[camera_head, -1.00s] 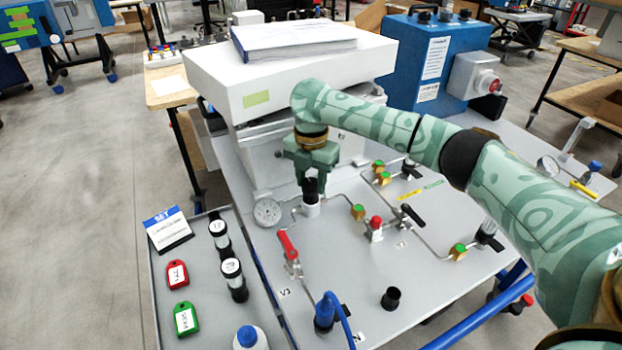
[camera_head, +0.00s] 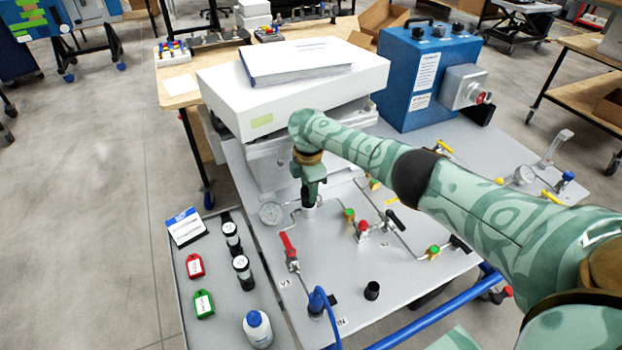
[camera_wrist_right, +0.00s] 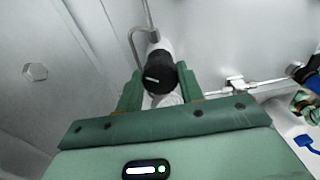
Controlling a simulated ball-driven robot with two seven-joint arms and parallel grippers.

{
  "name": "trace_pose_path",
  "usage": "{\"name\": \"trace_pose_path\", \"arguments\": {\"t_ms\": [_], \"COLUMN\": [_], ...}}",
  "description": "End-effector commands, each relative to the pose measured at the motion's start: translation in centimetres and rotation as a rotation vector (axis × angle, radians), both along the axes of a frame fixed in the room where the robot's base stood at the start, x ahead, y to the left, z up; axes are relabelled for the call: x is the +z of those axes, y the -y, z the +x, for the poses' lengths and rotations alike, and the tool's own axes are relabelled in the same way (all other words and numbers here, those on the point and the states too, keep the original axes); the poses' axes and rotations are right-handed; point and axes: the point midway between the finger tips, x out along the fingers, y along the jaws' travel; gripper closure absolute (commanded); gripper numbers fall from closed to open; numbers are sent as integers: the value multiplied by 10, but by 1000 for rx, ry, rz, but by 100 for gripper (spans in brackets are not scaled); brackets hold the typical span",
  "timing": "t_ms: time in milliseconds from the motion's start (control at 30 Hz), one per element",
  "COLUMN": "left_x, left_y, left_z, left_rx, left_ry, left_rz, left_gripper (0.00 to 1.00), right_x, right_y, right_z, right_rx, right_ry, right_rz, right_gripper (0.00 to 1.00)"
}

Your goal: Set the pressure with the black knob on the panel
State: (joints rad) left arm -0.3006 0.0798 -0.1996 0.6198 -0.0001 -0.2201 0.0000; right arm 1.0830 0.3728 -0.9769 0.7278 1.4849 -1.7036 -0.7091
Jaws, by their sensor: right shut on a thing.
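The black knob (camera_wrist_right: 160,72) sits between the two green fingers of my right gripper (camera_wrist_right: 160,88) in the wrist view. The fingers are closed on its sides, and a white mark shows on its top. In the head view my right gripper (camera_head: 309,186) points down over the knob (camera_head: 308,198), which stands upright on the grey panel (camera_head: 330,270) and is partly covered. A round pressure gauge (camera_head: 271,213) is just left of the knob; its needle is too small to read. A card headed SET (camera_head: 186,227) lies on the left tray. My left gripper is not in view.
A red-handled valve (camera_head: 288,246), a blue hose fitting (camera_head: 317,300) and a loose-standing black cap (camera_head: 372,290) are in front of the knob. Green and red valves and pipes lie to its right. A large white box (camera_head: 230,90) stands close behind.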

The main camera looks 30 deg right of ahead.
Motion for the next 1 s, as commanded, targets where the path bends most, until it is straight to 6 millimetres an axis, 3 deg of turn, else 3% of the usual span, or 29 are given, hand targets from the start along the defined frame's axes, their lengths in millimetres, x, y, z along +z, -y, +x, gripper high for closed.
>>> {"name": "trace_pose_path", "arguments": {"t_ms": [400, 1000], "left_x": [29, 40], "left_y": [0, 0], "left_z": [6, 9], "left_rx": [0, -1], "left_ry": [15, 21], "left_rz": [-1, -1], "left_gripper": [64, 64], "right_x": [2, 0], "right_y": [-2, -2], "right_z": [-1, -1], "right_rx": [-393, -950], "right_ry": [-3, -2], "right_rz": [2, 0], "right_gripper": [85, 85]}}
